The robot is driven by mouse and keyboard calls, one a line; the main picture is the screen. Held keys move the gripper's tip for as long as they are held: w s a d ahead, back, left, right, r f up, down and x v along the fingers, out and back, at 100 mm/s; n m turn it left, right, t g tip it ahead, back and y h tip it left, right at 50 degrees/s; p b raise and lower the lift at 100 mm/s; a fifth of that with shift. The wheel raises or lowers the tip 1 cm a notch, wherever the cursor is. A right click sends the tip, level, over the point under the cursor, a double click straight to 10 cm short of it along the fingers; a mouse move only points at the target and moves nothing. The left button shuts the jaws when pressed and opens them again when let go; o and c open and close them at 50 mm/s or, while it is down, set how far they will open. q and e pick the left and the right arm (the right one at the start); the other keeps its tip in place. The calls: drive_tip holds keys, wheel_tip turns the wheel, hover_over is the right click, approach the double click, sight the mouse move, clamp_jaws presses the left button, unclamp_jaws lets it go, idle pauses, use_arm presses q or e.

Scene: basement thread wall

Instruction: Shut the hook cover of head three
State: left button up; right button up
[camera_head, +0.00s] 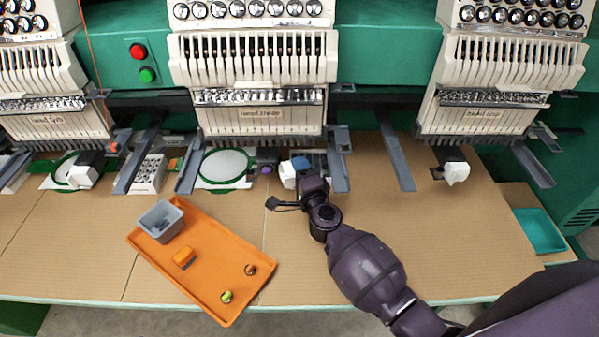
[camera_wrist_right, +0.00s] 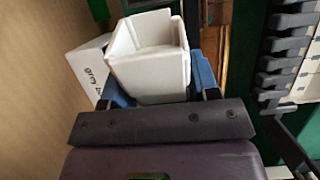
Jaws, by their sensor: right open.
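Head three (camera_head: 262,113) is the middle machine head. Below it, a white hook cover (camera_head: 288,175) shows just left of my right gripper (camera_head: 301,167), which partly hides it. In the right wrist view, a white box-shaped part (camera_wrist_right: 150,58), which looks like the cover, lies between the blue fingers of my right gripper (camera_wrist_right: 162,88). The gripper is open, with one finger on each side of the part; I cannot tell whether either touches it. How far the cover is open is unclear. My left gripper is not in view.
A round green hoop (camera_head: 224,166) lies left of the gripper. Grey bracket arms (camera_head: 339,160) stand close on its right. An orange tray (camera_head: 215,262) with a grey bin (camera_head: 160,221) lies at front left. A white lettered block (camera_wrist_right: 88,66) sits beside the white part.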

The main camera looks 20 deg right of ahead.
drive_tip(key=shift+w, duration=0.1)
drive_tip(key=shift+c, duration=0.4)
drive_tip(key=c, duration=0.8)
